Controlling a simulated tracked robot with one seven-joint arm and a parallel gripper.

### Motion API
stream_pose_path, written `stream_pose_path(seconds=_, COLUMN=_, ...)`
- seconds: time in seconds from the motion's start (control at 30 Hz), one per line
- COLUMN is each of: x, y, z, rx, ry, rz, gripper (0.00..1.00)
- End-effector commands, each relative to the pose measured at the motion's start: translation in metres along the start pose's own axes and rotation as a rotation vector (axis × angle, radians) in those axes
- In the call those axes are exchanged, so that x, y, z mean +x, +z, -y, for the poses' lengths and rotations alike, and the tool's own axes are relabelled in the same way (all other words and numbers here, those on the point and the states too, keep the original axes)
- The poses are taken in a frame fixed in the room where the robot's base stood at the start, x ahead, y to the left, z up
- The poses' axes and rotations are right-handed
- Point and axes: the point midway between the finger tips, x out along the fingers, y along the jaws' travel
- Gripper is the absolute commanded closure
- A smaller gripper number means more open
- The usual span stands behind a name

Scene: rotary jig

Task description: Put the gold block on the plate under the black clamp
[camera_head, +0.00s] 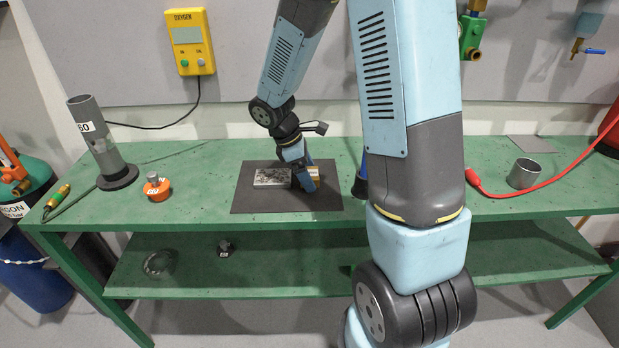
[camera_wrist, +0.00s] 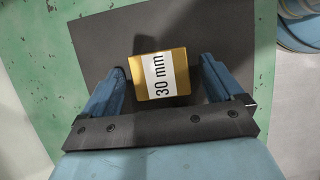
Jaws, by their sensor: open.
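The gold block (camera_wrist: 146,88) has a white "30 mm" label. In the wrist view it lies between the two separated fingers of my gripper (camera_wrist: 162,88), over the dark mat. I cannot tell whether the fingers touch it. In the head view my gripper (camera_head: 305,181) is low over the mat, and a bit of the gold block (camera_head: 314,171) shows beside it, partly hidden. I cannot make out the plate or the black clamp; my arm hides part of the bench. A blue and black object (camera_head: 360,185) shows only partly beside my arm.
The dark mat (camera_head: 250,203) lies on the green bench (camera_head: 190,190). A grey metal block (camera_head: 271,177) is just left of my gripper. An orange weight (camera_head: 157,190) and a grey tube on a stand (camera_head: 97,140) are further left. A metal ring (camera_head: 523,174) and red cable (camera_head: 560,180) are right.

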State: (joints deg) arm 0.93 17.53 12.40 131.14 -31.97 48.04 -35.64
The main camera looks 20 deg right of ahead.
Motion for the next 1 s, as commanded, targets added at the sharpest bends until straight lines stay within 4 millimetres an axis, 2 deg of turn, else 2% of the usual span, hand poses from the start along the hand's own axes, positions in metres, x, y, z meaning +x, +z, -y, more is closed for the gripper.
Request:
stream_pose_path(seconds=0.17, x=0.0000, y=0.0001, z=-0.0001, rx=0.000, ry=0.000, rz=0.000, gripper=0.06)
stream_pose_path(seconds=1.0, x=-0.0003, y=0.0003, z=-0.0003, rx=0.001, ry=0.000, rz=0.000, gripper=0.86)
